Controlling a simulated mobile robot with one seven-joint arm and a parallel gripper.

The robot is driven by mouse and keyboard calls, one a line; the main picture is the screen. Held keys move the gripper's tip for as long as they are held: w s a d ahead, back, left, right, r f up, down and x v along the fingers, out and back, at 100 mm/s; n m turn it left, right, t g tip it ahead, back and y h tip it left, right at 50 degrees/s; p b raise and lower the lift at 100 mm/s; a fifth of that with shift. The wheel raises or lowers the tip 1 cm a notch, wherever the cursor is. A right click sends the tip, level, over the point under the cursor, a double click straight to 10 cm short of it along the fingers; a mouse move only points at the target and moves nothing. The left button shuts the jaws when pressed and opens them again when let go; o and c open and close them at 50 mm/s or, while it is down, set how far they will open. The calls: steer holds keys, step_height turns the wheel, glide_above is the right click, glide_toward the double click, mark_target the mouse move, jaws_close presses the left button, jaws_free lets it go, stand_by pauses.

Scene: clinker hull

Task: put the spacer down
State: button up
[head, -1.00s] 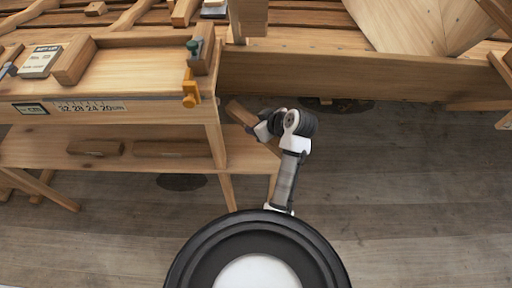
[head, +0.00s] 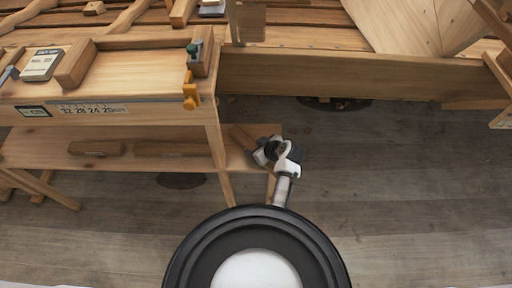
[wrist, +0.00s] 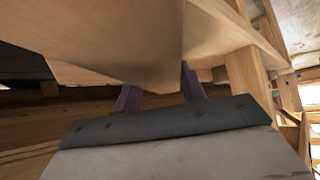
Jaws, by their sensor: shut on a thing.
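The spacer, a brown wooden block (head: 241,136), is held in my gripper (head: 254,149) at the right end of the bench's lower shelf (head: 45,150). In the wrist view the spacer (wrist: 115,40) fills the upper middle, with the dark purple fingers of my gripper (wrist: 162,88) shut on it. Its outer end points up and left in the head view. I cannot tell whether it touches the shelf or hangs above it.
Two wooden blocks (head: 97,148) (head: 172,149) lie on the lower shelf to the left. A bench leg (head: 215,140) stands just left of the spacer. Floor is clear at right.

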steer(key=shift+f, duration=0.1)
steer(key=o, duration=1.1)
steer(key=shift+o, duration=0.2)
